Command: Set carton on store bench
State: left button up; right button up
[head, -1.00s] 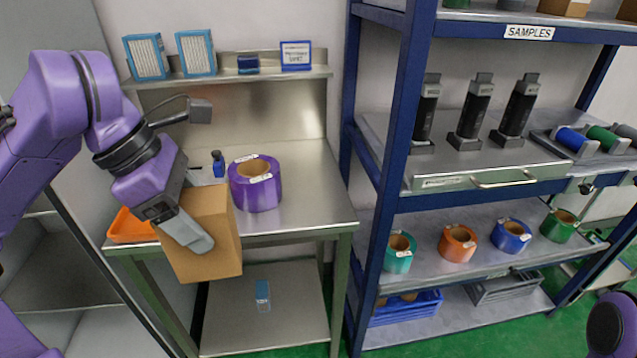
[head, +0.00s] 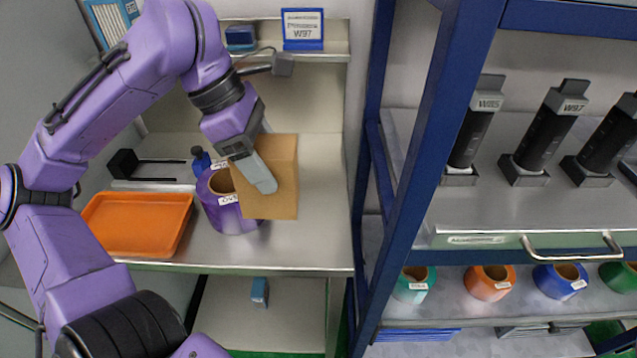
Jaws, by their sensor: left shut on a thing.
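A brown cardboard carton (head: 284,190) is held in my left gripper (head: 262,172), which is shut on it. The carton is over the right part of the steel bench (head: 315,240), in front of the bench's back panel. I cannot tell whether its underside touches the bench top. The carton partly hides a purple roll (head: 226,212) standing on the bench to its left. My right gripper is not in view.
An orange tray (head: 140,224) lies at the bench's left. A blue bottle (head: 201,162) stands behind the purple roll. A blue-framed sign (head: 302,29) stands on the upper ledge. A blue shelf rack (head: 405,180) with black tools and coloured rolls stands close at the right.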

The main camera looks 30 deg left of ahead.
pick_arm(q)
jog(key=w+f, duration=1)
jog(key=f, duration=0.1)
jog(key=shift+d+f, duration=0.25)
jog(key=shift+f, duration=0.1)
jog(key=o, duration=1.3)
jog(key=shift+p, duration=0.3)
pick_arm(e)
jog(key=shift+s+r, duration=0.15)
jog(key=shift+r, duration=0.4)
pick_arm(q)
jog(key=shift+r, duration=0.1)
jog(key=v, duration=1.2)
jog(key=shift+r, duration=0.15)
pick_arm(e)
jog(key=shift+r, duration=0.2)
